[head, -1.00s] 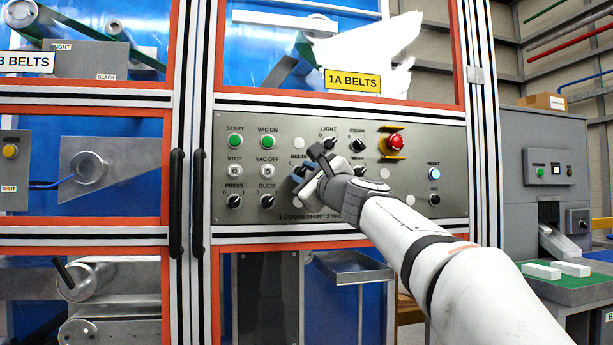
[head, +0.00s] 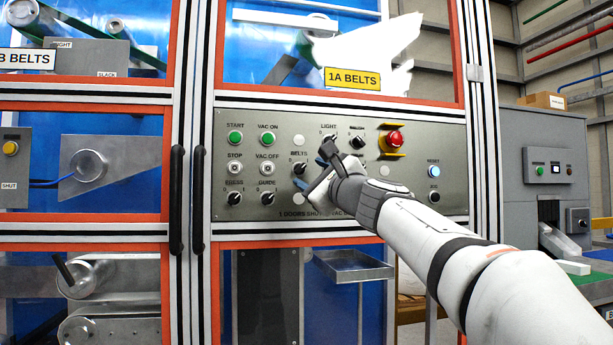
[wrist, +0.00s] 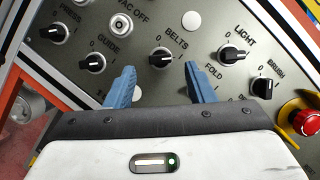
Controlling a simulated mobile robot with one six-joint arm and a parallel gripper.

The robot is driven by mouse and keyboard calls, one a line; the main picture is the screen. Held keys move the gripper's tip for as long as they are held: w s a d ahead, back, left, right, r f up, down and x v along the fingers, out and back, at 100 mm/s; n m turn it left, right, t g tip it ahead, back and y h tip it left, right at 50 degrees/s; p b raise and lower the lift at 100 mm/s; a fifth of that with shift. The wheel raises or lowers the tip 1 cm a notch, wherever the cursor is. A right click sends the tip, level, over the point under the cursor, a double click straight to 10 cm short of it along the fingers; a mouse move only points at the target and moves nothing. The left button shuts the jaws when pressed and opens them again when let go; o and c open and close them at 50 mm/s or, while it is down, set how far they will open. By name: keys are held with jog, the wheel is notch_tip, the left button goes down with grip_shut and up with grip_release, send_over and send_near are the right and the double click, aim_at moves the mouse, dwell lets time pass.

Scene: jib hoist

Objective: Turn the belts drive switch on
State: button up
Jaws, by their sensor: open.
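The belts drive switch (head: 299,169) is a black rotary knob under the word BELTS on the grey control panel (head: 400,200), with 0 and 1 marks. It also shows in the wrist view (wrist: 161,57), between and just beyond my fingertips. Its pointer looks turned toward the 0 side in the wrist view, but it is small. My gripper (head: 313,168) is open, its blue fingers apart and empty, just right of the knob in the head view. In the wrist view my gripper (wrist: 160,72) straddles the line to the knob without visibly touching it.
Green START (head: 236,138) and VAC ON buttons are left. Door handles (head: 177,200) stick out at left.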

jog(key=v, duration=0.4)
jog(key=shift+w, duration=0.1)
dwell(0.3)
jog(key=s+d+f+n+g+h+p, duration=0.45)
jog(key=s+f+n+g+p, duration=0.75)
jog(key=p, duration=1.1)
jog(key=s+d+f+n+g+h+p, duration=0.1)
jog(key=s+d+f+n+h+p, duration=0.1)
jog(key=s, duration=0.6)
jog(key=s+d+f+n+g+h+p, duration=0.2)
jog(key=s+d+n+h+p, duration=0.2)
jog(key=s+d+n+p, duration=0.2)
jog(key=s+d+p, duration=0.2)
jog(key=s+p, duration=0.1)
jog(key=p, duration=0.1)
jog(key=shift+f+h+p, duration=0.3)
jog(key=shift+f+h, duration=0.05)
jog(key=shift+d, duration=0.15)
jog(key=shift+c, duration=0.3)
